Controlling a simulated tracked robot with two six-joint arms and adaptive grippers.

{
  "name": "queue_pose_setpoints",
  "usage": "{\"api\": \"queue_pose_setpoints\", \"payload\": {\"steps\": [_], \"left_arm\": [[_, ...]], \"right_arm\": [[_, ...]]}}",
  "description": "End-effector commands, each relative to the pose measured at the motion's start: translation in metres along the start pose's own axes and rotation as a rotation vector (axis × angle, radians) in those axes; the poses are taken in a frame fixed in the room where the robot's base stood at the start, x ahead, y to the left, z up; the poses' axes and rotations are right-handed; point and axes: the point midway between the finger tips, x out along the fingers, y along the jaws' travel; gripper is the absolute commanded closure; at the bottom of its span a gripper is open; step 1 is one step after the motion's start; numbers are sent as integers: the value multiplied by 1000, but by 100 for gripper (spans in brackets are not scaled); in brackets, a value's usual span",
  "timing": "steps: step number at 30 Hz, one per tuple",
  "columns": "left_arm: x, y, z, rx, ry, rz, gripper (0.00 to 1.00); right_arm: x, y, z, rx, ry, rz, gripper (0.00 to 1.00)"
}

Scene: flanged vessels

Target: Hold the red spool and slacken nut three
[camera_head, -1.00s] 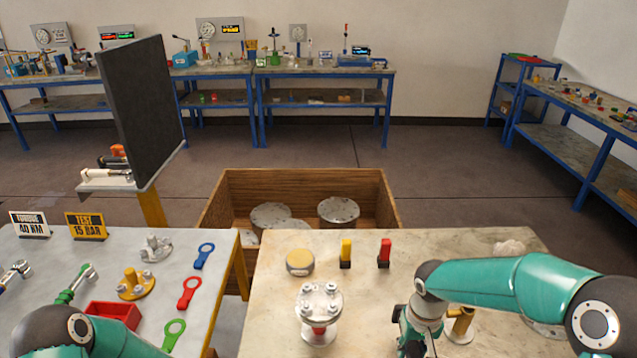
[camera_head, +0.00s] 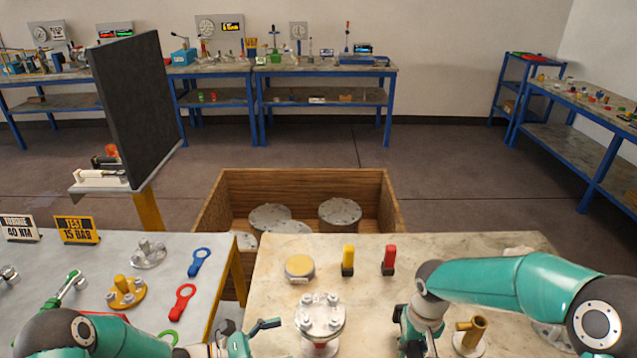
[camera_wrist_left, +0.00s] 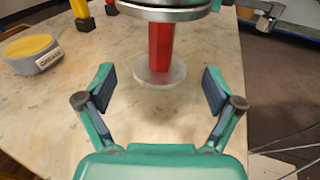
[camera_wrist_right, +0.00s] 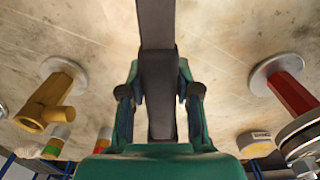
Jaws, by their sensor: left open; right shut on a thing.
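The red spool (camera_head: 318,347) stands upright on the stone-topped bench under a round metal flange (camera_head: 320,315) with several bolts and nuts on top; I cannot tell which is nut three. My left gripper (camera_head: 264,333) is open, just left of the spool. In the left wrist view the spool's red column (camera_wrist_left: 161,52) stands ahead of the open fingers (camera_wrist_left: 158,88), apart from them. My right gripper (camera_wrist_right: 159,95) is shut on a dark grey bar (camera_wrist_right: 158,30), whose far end is out of view. It is right of the spool, which also shows in the right wrist view (camera_wrist_right: 291,92).
A brass spool (camera_head: 470,335) stands right of my right gripper. A yellow-topped round tin (camera_head: 299,268), a yellow block (camera_head: 347,260) and a red block (camera_head: 389,260) stand behind the flange. A wooden crate (camera_head: 300,178) with grey discs lies beyond. Coloured ring wrenches (camera_head: 182,300) lie on the left table.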

Motion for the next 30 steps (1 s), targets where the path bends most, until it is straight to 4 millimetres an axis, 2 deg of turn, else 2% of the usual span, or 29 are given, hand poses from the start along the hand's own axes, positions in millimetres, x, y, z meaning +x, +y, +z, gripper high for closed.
{"api": "queue_pose_setpoints", "payload": {"steps": [9, 15, 21, 30], "left_arm": [[46, -2, 0, 1, 1, -6, 8], [68, -1, -2, 2, 1, -4, 8], [80, -1, -1, 0, 2, -3, 8], [82, -1, 0, 0, 2, -2, 8]], "right_arm": [[2, 1, 0, 2, 2, 0, 100], [14, 1, 0, 1, 2, 0, 100], [17, 1, 0, 1, 2, 0, 100], [17, 1, 0, 1, 2, 0, 100]]}}
